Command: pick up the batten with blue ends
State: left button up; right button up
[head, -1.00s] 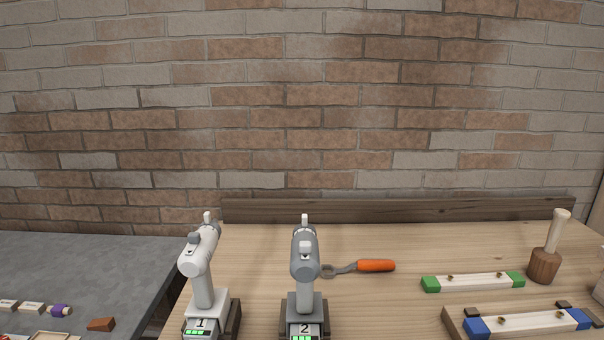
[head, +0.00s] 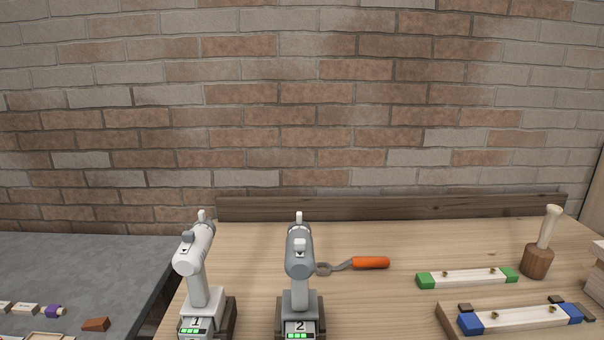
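The batten with blue ends (head: 518,318) lies at the lower right of the head view, on a wooden holder (head: 447,320) with small dark blocks at its corners. It is pale, with a blue block at each end and two small brass-coloured pieces on top. A similar batten with green ends (head: 467,278) lies just behind it on the wooden bench. Neither of my grippers shows in the view.
Two cordless drills, marked 1 (head: 197,275) and 2 (head: 299,265), stand upright on bases. An orange-handled wrench (head: 370,263) and a wooden mallet (head: 537,262) are on the bench (head: 380,305). A grey table (head: 85,275) at left holds small blocks.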

aim_at(471, 323)
jog(key=z, duration=1.35)
